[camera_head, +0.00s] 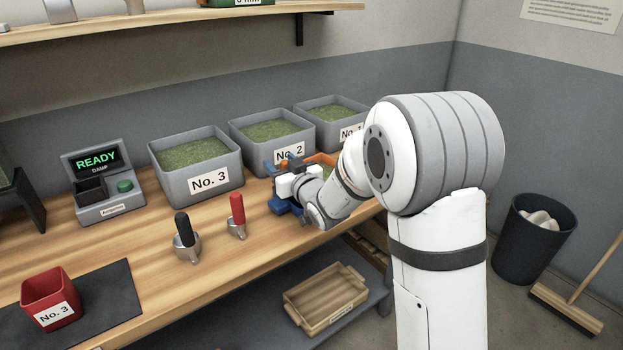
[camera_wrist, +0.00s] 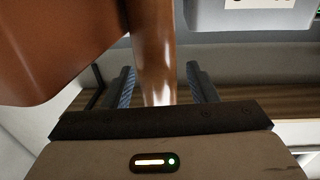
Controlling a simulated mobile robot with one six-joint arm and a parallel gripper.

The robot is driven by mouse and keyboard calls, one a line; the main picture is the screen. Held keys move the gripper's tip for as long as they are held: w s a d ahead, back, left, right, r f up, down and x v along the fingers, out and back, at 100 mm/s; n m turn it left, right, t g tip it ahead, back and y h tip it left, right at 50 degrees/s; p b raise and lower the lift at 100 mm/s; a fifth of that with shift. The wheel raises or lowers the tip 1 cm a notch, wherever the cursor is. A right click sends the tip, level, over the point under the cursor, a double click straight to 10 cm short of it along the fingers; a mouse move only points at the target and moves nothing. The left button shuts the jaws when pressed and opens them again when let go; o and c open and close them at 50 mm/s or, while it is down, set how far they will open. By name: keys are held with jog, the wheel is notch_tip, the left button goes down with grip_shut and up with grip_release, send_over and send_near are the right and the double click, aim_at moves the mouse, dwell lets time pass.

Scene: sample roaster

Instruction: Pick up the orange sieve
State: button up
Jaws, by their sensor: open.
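The orange sieve shows in the head view as an orange edge (camera_head: 322,158) just behind my gripper (camera_head: 283,184), in front of the No. 2 bin; most of it is hidden by my gripper and arm. In the wrist view the sieve's large orange body (camera_wrist: 60,45) fills the upper left. An orange-brown, shiny handle-like bar (camera_wrist: 152,45) runs down between the two fingers of my gripper (camera_wrist: 161,82). The fingers are open, one on each side of the bar, with a visible gap on the right side; I cannot tell whether the left one touches it.
Grey bins of green beans, among them No. 3 (camera_head: 203,185) and No. 2 (camera_head: 268,160), line the back of the bench (camera_head: 150,250). A black-handled scoop (camera_head: 184,228) and a red-handled scoop (camera_head: 237,208) stand left of my gripper. A red No. 3 box (camera_head: 50,290) is front left.

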jog(key=shift+c, duration=0.2)
grip_shut()
dwell(0.4)
